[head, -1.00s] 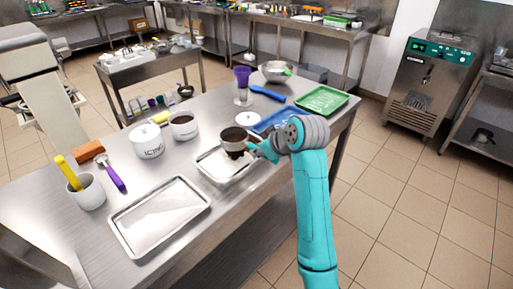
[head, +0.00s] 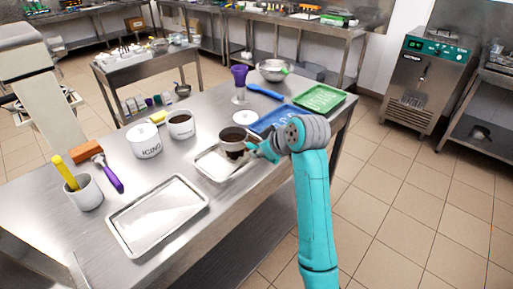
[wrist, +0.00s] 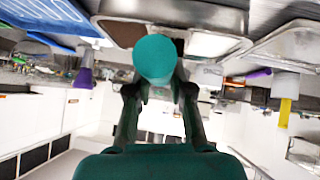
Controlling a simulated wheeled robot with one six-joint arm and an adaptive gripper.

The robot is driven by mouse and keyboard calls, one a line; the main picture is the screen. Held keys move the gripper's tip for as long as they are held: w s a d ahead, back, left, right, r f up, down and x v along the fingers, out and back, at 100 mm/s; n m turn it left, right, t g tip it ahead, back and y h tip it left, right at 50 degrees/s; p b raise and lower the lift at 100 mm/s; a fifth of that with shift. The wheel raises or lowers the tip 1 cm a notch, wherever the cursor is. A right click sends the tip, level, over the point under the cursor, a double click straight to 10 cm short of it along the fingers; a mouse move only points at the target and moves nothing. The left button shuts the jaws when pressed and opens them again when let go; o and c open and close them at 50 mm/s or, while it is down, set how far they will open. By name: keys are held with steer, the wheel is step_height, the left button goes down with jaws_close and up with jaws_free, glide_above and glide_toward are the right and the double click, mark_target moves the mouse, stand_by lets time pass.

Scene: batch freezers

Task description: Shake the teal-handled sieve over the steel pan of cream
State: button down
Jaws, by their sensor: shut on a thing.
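The sieve (head: 233,136) has a pale round rim and holds dark brown powder. In the head view it is above the small steel pan (head: 208,164), whose inside looks pale. A dark patch shows just below the sieve, over the pan; I cannot tell if it is falling powder or powder on the cream. My gripper (head: 257,151) is at the sieve's right side, shut on its handle. In the wrist view the teal handle (wrist: 155,57) shows end-on between my gripper's fingers (wrist: 158,95). The sieve hides part of the pan.
A large empty steel tray (head: 158,215) lies in front on the steel table. A white tub (head: 145,141) and a bowl of dark powder (head: 181,125) stand behind left. Blue (head: 272,120) and green (head: 319,98) trays lie to the right. A cup (head: 84,194) holds a yellow-handled tool.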

mark_target(252, 144)
steer(key=shift+w+a, duration=0.95)
steer(key=shift+a, duration=0.25)
steer(key=shift+s+d, duration=0.55)
steer(key=shift+d, duration=0.2)
steer(key=shift+s+d, duration=0.55)
steer(key=shift+d, duration=0.15)
steer(key=s+a, duration=0.4)
steer(key=s, duration=0.2)
steer(key=shift+a, duration=0.35)
stand_by(3.1)
steer(key=shift+r, duration=0.15)
